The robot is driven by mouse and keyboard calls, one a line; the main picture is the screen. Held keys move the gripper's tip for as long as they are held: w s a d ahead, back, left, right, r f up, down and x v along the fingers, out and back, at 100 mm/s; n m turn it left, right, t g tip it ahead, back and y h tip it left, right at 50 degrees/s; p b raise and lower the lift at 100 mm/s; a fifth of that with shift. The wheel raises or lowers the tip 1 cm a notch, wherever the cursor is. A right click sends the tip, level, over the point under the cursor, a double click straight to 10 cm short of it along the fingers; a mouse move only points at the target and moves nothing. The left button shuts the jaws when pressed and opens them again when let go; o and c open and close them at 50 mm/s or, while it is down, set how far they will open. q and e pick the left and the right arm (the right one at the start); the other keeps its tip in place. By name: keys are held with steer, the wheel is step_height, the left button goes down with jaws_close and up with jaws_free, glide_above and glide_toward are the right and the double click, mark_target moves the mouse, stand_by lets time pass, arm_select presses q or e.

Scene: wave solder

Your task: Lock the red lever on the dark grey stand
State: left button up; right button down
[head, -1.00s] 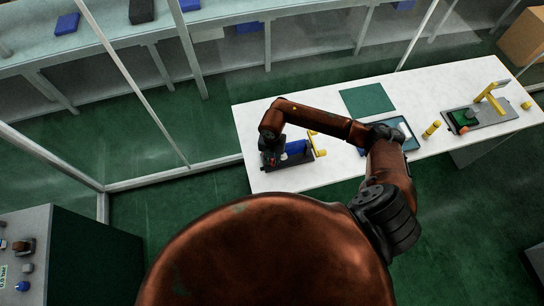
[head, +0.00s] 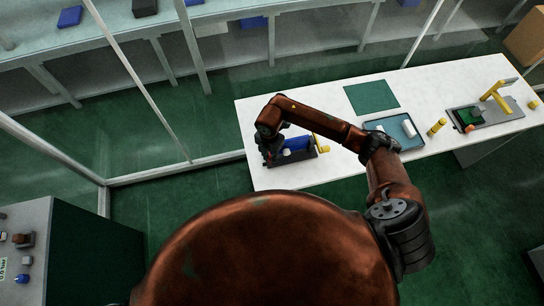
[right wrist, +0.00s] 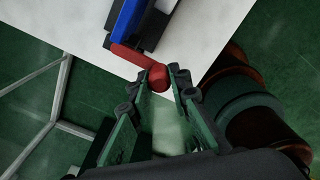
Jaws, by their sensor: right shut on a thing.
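The dark grey stand (head: 298,158) sits at the left end of the white table in the head view, with a blue block (head: 298,143) on it. Part of the block also shows at the top of the right wrist view (right wrist: 126,22). The red lever (right wrist: 131,56) sticks out from the stand over the table's edge and ends in a round red knob. My right gripper (right wrist: 163,84) is closed around this knob at its fingertips. In the head view the right gripper (head: 270,157) is at the left end of the stand, and the lever is mostly hidden. My left gripper is out of view.
A yellow handle (head: 322,145) is at the stand's right end. A blue tray (head: 411,144) with a white piece, a yellow cylinder (head: 437,127) and a grey fixture (head: 490,114) stand further right. A green mat (head: 371,96) lies behind. Glass panels with posts stand left of the table.

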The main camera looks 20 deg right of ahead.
mark_target(269, 157)
steer(key=shift+w+a+r, duration=0.1)
steer(key=c, duration=2.1)
jaws_free()
steer(key=o, duration=0.3)
steer(key=shift+o, duration=0.2)
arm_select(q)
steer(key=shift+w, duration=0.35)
arm_select(e)
step_height(269, 157, up, 12)
